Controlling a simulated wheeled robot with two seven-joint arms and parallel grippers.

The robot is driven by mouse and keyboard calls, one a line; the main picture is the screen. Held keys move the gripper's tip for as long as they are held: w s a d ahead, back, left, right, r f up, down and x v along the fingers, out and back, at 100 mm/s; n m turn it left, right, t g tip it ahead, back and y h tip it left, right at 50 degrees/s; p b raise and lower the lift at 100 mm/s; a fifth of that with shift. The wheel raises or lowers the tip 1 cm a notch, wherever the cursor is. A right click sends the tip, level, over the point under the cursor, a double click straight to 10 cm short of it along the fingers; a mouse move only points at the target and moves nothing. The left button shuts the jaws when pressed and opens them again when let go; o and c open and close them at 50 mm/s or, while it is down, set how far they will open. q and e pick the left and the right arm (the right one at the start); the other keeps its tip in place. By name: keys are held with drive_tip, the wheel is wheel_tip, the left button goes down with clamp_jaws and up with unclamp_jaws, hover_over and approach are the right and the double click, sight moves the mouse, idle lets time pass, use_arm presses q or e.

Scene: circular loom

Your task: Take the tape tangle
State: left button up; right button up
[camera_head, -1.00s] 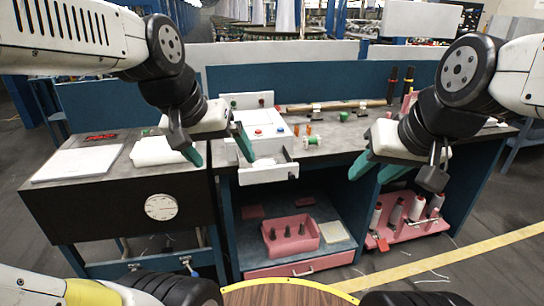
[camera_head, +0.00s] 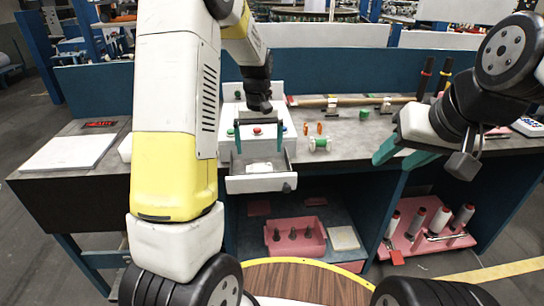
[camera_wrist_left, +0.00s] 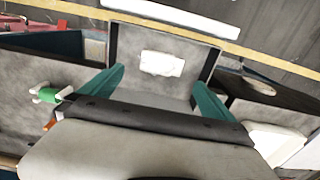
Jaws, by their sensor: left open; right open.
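A crumpled white tape tangle (camera_head: 259,168) lies in a small open drawer (camera_head: 262,184) at the front of a white box. It also shows in the left wrist view (camera_wrist_left: 162,64), flat on the grey drawer floor. My left gripper (camera_head: 258,145) is open and empty above the drawer, its green fingers pointing down and spread wide. In the left wrist view its fingertips (camera_wrist_left: 160,85) stand on either side of the tangle's line, apart from it. My right gripper (camera_head: 400,160) is open and empty over the right part of the bench.
Green and orange spools (camera_head: 319,144) stand right of the drawer. The white box (camera_head: 284,112) carries coloured buttons. A pink tray (camera_head: 310,246) with dark cones sits on the shelf below. Yarn cones (camera_head: 440,219) stand at lower right. A white panel (camera_head: 70,152) lies at left.

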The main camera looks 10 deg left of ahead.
sight(259, 166)
use_arm(q)
drive_tip(key=f, duration=0.6)
drive_tip(key=shift+s+f, duration=0.2)
drive_tip(key=shift+f, duration=0.1)
drive_tip(key=c, duration=1.4)
